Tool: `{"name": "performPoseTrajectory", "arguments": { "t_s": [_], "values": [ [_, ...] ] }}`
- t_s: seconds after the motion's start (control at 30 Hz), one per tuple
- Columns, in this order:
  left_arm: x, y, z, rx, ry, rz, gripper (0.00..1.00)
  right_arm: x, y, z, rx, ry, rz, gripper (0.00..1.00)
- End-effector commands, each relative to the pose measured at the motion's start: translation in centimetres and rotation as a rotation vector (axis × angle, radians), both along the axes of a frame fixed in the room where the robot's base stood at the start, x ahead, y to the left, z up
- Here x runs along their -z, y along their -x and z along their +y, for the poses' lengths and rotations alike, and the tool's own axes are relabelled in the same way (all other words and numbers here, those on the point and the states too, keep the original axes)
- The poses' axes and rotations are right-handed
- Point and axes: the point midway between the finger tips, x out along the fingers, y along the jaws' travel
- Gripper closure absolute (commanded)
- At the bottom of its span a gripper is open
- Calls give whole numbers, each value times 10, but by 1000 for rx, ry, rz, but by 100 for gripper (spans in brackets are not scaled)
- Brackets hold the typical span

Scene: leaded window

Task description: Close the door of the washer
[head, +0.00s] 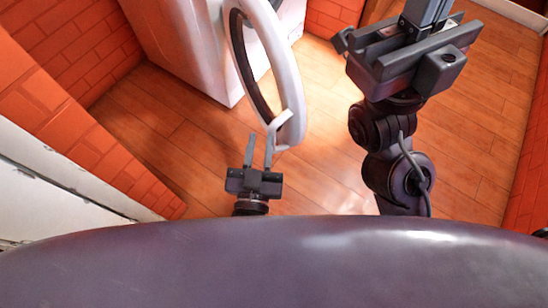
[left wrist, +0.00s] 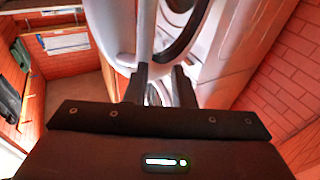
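The white washer (head: 190,45) stands at the top left of the head view. Its round door (head: 290,75), a white ring with a dark inner rim, stands swung open away from the body. My left gripper (head: 259,140) is at the door's near lower edge, its two fingers apart, with one close to a pale handle-like piece (head: 274,128). In the left wrist view, the door (left wrist: 126,35) is just beyond the parted fingers (left wrist: 160,80); I cannot tell if they touch it. My right gripper (head: 425,15) is at the upper right, away from the door, cut off by the top edge.
Orange brick walls (head: 65,45) stand at the left and right. A white panel (head: 50,180) is at the lower left. The wooden floor (head: 320,150) is clear between the door and my right arm.

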Motion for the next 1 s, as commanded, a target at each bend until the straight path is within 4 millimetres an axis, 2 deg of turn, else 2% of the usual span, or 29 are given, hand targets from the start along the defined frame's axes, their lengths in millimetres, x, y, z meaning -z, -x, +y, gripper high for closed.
{"name": "performPoseTrajectory", "arguments": {
  "t_s": [0.03, 0.1, 0.2, 0.27, 0.7, 1.0],
  "values": [
    [20, 11, -4, 3, -25, 57, 77, 0, 0, 0, 0, 0, 0, 100],
    [36, 21, -7, 3, -46, 103, 77, 0, 0, 0, 0, 0, 0, 100],
    [46, 23, -10, 4, -58, 129, 77, 2, -1, 1, 0, 1, 0, 100],
    [47, 18, -10, 2, -59, 130, 77, 4, -1, 1, 1, 1, -2, 100],
    [45, -46, -16, -6, -59, 123, 77, 13, 0, 1, 4, 7, -36, 100],
    [43, -52, -20, 1, -58, 127, 77, 10, 1, 0, 8, -1, -47, 100]
  ]
}}
